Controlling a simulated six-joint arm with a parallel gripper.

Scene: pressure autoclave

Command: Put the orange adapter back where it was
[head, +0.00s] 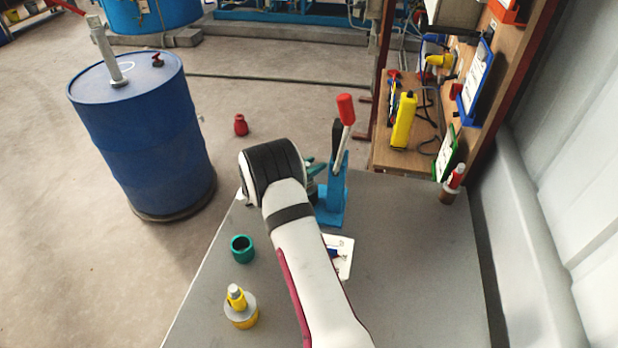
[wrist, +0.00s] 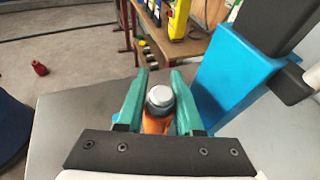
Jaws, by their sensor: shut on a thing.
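The orange adapter (wrist: 155,125) has a silver-white round cap on top and stands between the two green fingers of my gripper (wrist: 159,84) in the wrist view. The fingers are shut on it from both sides. In the head view my gripper (head: 314,178) is mostly hidden behind my wrist, with only bits of green showing, and the adapter is hidden there. My gripper is just left of a blue hand press (head: 333,195) with a red-knobbed lever. I cannot tell whether the adapter touches the table.
On the grey table (head: 415,260) are a teal ring (head: 242,249), a yellow-and-grey fitting (head: 241,309), a white card (head: 343,262) partly behind my arm, and a red-topped brown fitting (head: 452,184). A blue drum (head: 145,140) stands left.

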